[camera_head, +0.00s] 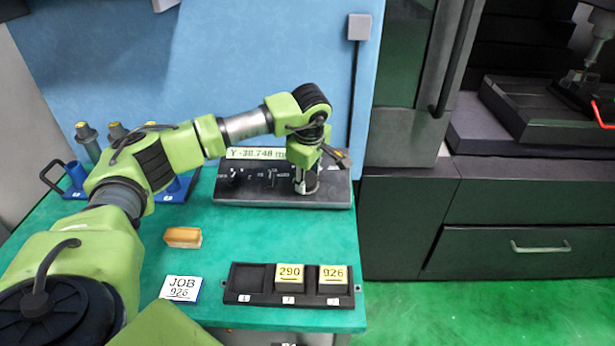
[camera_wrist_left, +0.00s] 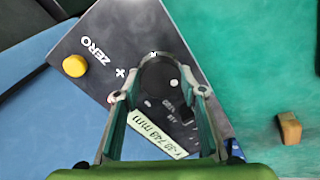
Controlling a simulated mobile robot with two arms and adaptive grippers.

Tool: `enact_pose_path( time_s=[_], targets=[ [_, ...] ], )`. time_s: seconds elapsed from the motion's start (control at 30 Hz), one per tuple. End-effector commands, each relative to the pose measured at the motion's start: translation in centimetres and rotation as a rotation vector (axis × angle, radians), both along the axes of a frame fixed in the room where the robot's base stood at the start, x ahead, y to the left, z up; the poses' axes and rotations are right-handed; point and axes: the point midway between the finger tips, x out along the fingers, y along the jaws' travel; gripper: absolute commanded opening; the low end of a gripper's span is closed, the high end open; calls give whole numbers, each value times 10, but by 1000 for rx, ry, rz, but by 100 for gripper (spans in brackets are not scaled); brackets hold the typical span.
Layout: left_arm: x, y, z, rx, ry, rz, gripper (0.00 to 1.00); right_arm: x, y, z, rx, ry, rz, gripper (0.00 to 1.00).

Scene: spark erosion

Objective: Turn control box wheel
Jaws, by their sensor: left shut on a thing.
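The control box (camera_head: 235,188) is a dark panel at the back of the green table, with a readout strip "Y -38.748 m..." (camera_head: 252,153) along its top. Its round dark wheel (camera_wrist_left: 160,78) shows in the left wrist view between the fingertips, near the word "ZERO". My left gripper (camera_head: 306,186) reaches down onto the right part of the box; it also shows in the left wrist view (camera_wrist_left: 158,93). Its two fingers sit on either side of the wheel and are shut on it. In the head view the gripper mostly hides the wheel. My right gripper is not in view.
A yellow button (camera_wrist_left: 75,65) sits on the panel near the wheel. A wood-coloured block (camera_head: 183,237), a "JOB 926" card (camera_head: 181,288) and a black tray (camera_head: 245,298) with blocks 290 (camera_head: 289,275) and 926 (camera_head: 332,275) lie nearer. Blue holders (camera_head: 77,178) stand left.

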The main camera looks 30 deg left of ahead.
Motion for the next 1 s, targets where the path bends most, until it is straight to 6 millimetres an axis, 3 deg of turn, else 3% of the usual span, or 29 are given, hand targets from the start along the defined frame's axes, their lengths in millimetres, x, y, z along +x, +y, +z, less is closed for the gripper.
enact_pose_path(
  time_s=[0.3,0.33,0.4,0.77,1.0],
  targets=[
    [1,-1,1,-1,-4,-2,16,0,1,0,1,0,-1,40],
    [1,-1,1,-1,-4,-1,40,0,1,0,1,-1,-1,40],
    [1,-1,1,-1,-3,-1,55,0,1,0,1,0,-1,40],
    [0,-1,2,-1,-2,-1,55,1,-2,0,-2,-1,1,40],
    [-7,-7,35,-2,-6,-1,55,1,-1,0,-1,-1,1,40]
  ],
)
